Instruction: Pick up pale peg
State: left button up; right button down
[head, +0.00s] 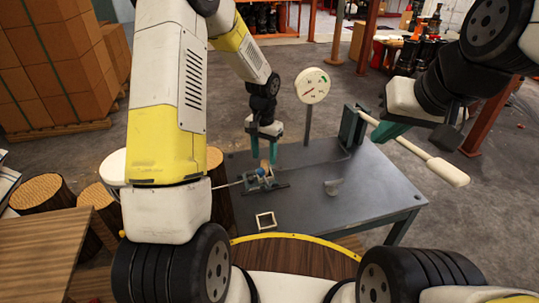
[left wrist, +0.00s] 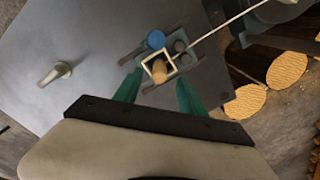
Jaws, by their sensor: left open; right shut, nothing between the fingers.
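The pale peg (head: 264,164) is a small tan, rounded piece standing at a low dark fixture on the grey table. It also shows in the left wrist view (left wrist: 159,74), beside a blue knob and inside or behind a pale square outline; I cannot tell which. My left gripper (head: 265,146) points down just above the peg. Its teal fingers (left wrist: 158,88) are apart, one on each side of the peg in the picture, with nothing held. My right gripper (head: 380,134) is shut and empty, off the table's far right side.
A blue knob (head: 260,172) and thin rod are at the fixture. A round dial (head: 312,86) stands behind; a long pale bar (head: 415,149) is at right. The table's right part is mostly clear.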

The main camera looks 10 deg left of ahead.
aim_at(264, 161)
pick_arm(q)
notch_tip(264, 161, down, 4)
jog(key=shift+r, duration=0.2)
grip_shut()
jog(key=shift+r, duration=0.15)
